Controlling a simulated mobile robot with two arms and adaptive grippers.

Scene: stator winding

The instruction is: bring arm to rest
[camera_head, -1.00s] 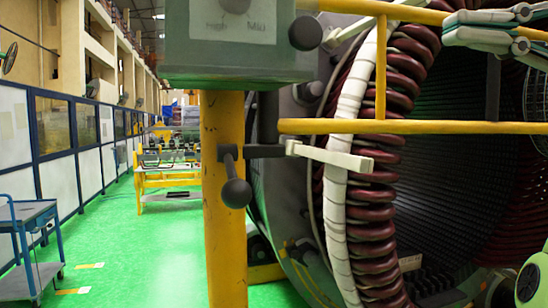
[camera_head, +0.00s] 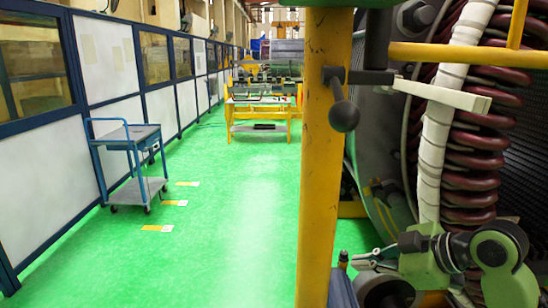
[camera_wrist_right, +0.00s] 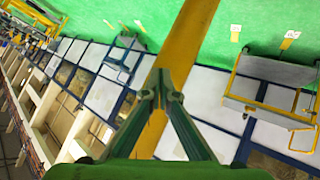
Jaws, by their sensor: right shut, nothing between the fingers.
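My right arm comes in at the lower right of the head view. Its gripper (camera_head: 374,258) is low beside the large stator, points left and looks empty. In the right wrist view the two green fingers of my right gripper (camera_wrist_right: 162,84) meet at their tips with nothing between them. A yellow post shows behind them. My left gripper is in neither view.
A yellow post (camera_head: 322,150) with a black knob lever (camera_head: 344,114) stands left of my right arm. The stator with dark red coils (camera_head: 483,140) fills the right side. A blue cart (camera_head: 128,138) stands left. Green floor (camera_head: 235,220) between is clear.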

